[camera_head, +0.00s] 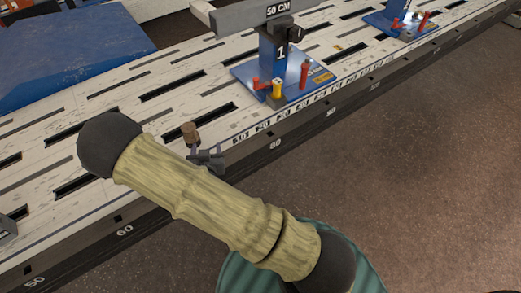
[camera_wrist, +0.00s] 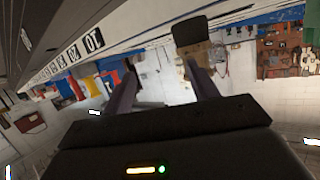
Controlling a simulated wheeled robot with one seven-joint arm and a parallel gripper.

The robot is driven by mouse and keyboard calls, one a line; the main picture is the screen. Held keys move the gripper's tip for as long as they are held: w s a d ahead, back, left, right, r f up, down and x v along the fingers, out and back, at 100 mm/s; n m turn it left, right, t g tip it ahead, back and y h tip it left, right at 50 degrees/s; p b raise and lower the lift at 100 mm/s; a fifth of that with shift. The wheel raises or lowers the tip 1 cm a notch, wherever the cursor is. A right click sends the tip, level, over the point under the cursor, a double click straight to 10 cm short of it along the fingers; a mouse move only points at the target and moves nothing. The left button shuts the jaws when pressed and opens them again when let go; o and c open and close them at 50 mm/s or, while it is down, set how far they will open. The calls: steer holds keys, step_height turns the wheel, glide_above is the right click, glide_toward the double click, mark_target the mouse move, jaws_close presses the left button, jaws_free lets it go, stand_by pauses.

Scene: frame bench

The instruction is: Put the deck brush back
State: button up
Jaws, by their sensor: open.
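A small brown wooden piece (camera_head: 190,131) stands just beyond my gripper (camera_head: 206,150) in the head view, by the bench's near edge. It may be the deck brush, but I cannot tell for sure. In the wrist view a wooden piece with a dark, flat end (camera_wrist: 189,32) shows at the tip of the right finger. I cannot tell whether the finger touches it. No other brush is recognisable.
The slotted white bench (camera_head: 120,93) runs diagonally, with numbers along its front edge. A blue stand (camera_head: 270,57) marked 1, with red and yellow knobs, carries a grey beam (camera_head: 245,15). Another blue stand (camera_head: 400,22) is farther right. A blue slab (camera_head: 70,50) lies upper left. Brown floor (camera_head: 400,150) is clear.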

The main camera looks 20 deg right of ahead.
steer(key=s+d+r+n+g+y, duration=0.2)
steer(key=s+d+r+g, duration=0.9)
steer(key=s+d+r, duration=0.2)
steer(key=s+r, duration=0.2)
steer(key=s, duration=0.2)
steer(key=shift+d+n+g+y, duration=0.25)
steer(key=shift+n+g+y, duration=0.05)
steer(key=shift+n+y, duration=0.1)
